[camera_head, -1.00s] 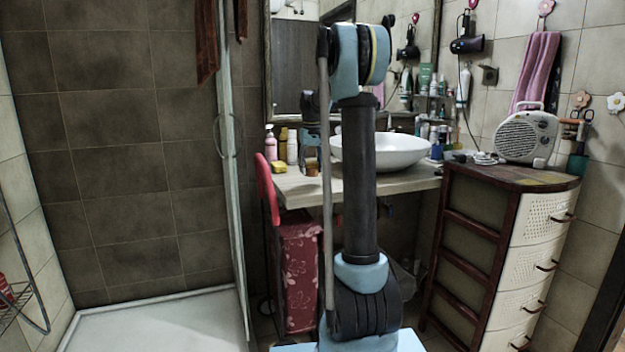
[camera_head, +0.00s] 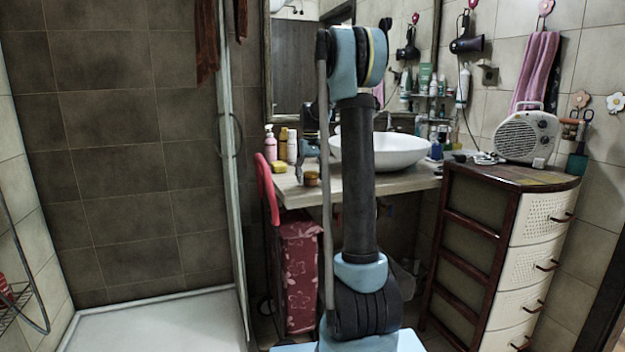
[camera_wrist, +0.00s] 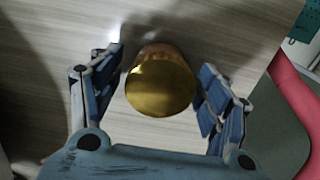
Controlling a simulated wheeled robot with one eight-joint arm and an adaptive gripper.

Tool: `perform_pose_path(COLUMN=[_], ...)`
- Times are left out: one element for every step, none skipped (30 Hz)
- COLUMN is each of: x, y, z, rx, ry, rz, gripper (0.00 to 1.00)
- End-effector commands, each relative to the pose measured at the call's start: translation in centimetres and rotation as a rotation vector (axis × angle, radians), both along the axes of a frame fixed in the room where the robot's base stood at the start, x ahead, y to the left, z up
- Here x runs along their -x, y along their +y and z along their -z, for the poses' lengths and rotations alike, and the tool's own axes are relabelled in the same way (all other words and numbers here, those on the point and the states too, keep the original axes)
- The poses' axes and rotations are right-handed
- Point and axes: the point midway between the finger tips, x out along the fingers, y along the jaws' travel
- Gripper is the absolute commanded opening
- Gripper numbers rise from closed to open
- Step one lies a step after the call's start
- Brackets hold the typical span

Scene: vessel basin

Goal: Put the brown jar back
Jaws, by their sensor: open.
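The brown jar (camera_head: 312,179) stands near the front edge of the wooden counter (camera_head: 408,182), left of the basin, in the head view. In the wrist view the jar (camera_wrist: 160,84) shows its round golden-brown end between my gripper's (camera_wrist: 160,64) two blue fingers. The fingers are open, spread on either side of the jar. A gap shows on the left; on the right I cannot tell whether the finger touches. In the head view my gripper (camera_head: 309,162) is just above the jar, partly hidden behind my arm.
The white basin (camera_head: 385,152) is to the right. A red, rounded object (camera_head: 267,190) stands at the counter's left edge.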

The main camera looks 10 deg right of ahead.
Motion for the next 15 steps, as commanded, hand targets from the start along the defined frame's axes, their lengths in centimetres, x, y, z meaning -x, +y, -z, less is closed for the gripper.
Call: perform_pose_path(x=[0.0, 0.0, 0.0, 0.0, 0.0, 0.0, 0.0, 0.0, 0.0, 0.0, 0.0, 0.0, 0.0, 0.0, 0.0], y=[0.0, 0.0, 0.0, 0.0, 0.0, 0.0, 0.0, 0.0, 0.0, -0.1, -0.1, -0.1, -0.1, -0.1, -0.1], z=[0.0, 0.0, 0.0, -0.1, -0.2, -0.4, -0.6, -0.8, -1.3, -1.7, -2.1, -2.8, -3.4, -3.9, -4.7], rx=[0.000, 0.000, 0.000, 0.000, 0.000, 0.000, 0.000, 0.000, 0.000, 0.000, 0.000, 0.000, 0.000, 0.000, 0.000], ry=[0.000, 0.000, 0.000, 0.000, 0.000, 0.000, 0.000, 0.000, 0.000, 0.000, 0.000, 0.000, 0.000, 0.000, 0.000], rz=[0.000, 0.000, 0.000, 0.000, 0.000, 0.000, 0.000, 0.000, 0.001, 0.001, 0.001, 0.001, 0.001, 0.001, 0.001], gripper=[0.70, 0.70, 0.70, 0.70, 0.70, 0.70, 0.70, 0.70, 0.70, 0.70, 0.70, 0.70, 0.70, 0.70, 0.70])
